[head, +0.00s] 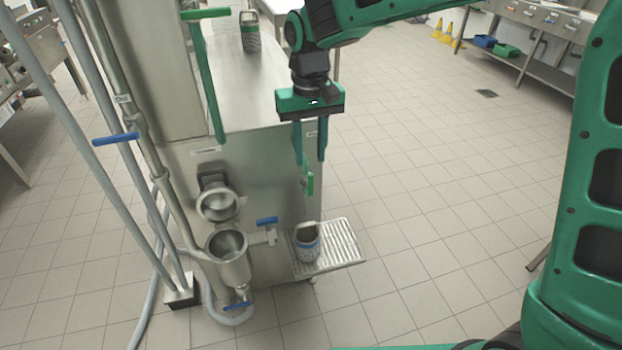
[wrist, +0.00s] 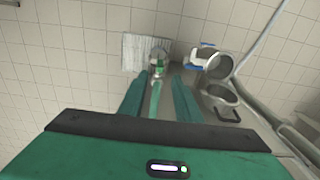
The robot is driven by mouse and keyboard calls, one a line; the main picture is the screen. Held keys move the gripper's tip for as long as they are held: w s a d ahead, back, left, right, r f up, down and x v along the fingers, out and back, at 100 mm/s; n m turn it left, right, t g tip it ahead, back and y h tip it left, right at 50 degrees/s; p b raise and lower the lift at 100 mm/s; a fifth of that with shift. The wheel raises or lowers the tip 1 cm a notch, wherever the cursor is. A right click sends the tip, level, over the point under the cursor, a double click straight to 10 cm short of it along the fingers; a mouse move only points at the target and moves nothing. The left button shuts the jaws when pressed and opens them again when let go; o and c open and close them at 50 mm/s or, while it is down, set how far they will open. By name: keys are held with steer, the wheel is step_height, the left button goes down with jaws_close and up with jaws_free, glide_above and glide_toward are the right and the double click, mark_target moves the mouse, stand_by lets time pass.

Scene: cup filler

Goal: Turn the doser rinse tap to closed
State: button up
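My gripper (head: 310,161) hangs beside the machine's right side, fingers pointing down and apart. A small tap with a green handle (head: 310,185) is just below the fingertips; the handle stands upright. In the wrist view a light green bar (wrist: 155,98) shows between my two fingers (wrist: 158,103), with gaps on both sides. Other taps have blue handles: one lies near-level beside the funnel (head: 267,221), one is under the funnel (head: 237,306), and one is on the left pipe (head: 116,138). I cannot read which label names the doser rinse tap.
A cup (head: 306,243) stands on a ribbed drip tray (head: 345,243) below my gripper. A steel funnel (head: 228,243) and pipes are to the left. A long green lever (head: 207,80) stands at the machine's front. Open tiled floor lies to the right.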

mark_target(311, 174)
step_height(311, 174, down, 9)
steer(key=shift+r, duration=0.1)
stand_by(0.4)
jaws_close()
